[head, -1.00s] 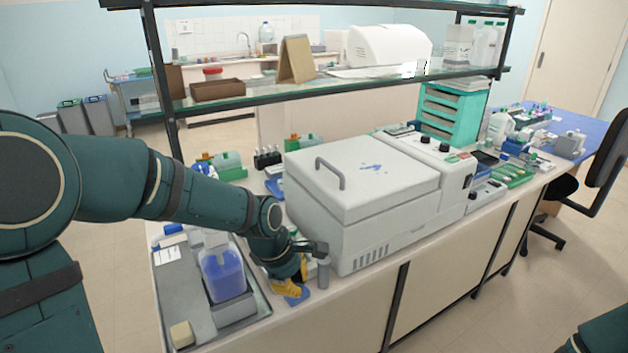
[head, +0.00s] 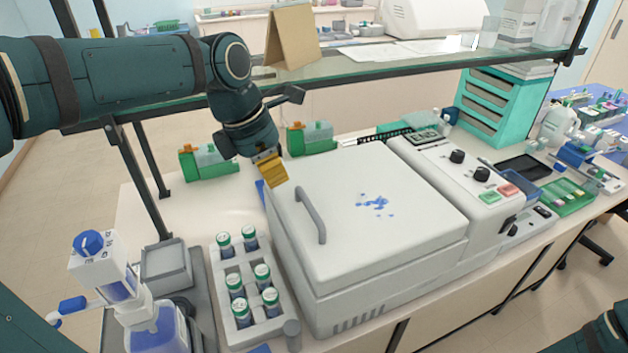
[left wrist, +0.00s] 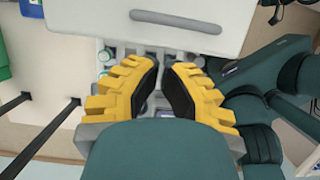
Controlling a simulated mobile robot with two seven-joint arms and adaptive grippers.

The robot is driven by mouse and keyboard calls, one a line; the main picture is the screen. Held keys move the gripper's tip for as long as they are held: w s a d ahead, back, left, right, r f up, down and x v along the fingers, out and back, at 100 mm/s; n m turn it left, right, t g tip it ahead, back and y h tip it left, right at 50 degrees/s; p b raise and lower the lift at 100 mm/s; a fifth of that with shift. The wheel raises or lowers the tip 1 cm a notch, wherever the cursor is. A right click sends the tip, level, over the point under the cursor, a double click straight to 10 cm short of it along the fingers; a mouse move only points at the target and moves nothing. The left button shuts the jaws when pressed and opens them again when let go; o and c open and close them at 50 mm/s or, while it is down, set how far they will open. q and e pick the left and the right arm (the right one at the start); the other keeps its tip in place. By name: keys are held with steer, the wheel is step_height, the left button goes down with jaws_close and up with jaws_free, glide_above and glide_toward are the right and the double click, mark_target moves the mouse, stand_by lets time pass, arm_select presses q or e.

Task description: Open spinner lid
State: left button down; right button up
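The spinner (head: 365,290) is a white box on the bench, with its flat lid (head: 415,215) down. Blue stains mark the lid top. A grey bar handle (head: 312,215) stands near the lid's left edge. My left gripper (head: 272,178), with yellow fingers, is by the lid's back left corner, apart from the handle. In the left wrist view the two fingers (left wrist: 163,75) are spread with a gap between them, and the handle (left wrist: 178,22) shows ahead of them across the lid (left wrist: 195,42). My right gripper is not in view.
A grey rack (head: 265,325) of green-capped tubes stands left of the spinner. A bottle with blue liquid (head: 155,335) stands at lower left. A glass shelf (head: 390,75) spans above the bench's back. The control panel (head: 480,180) is to the right.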

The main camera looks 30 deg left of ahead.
mark_target(298, 215)
arm_select(q)
steer(key=b+x, duration=0.2)
steer(key=x, duration=0.7)
steer(key=shift+w+d+f, duration=0.15)
steer(key=shift+f, duration=0.2)
steer(key=shift+r, duration=0.15)
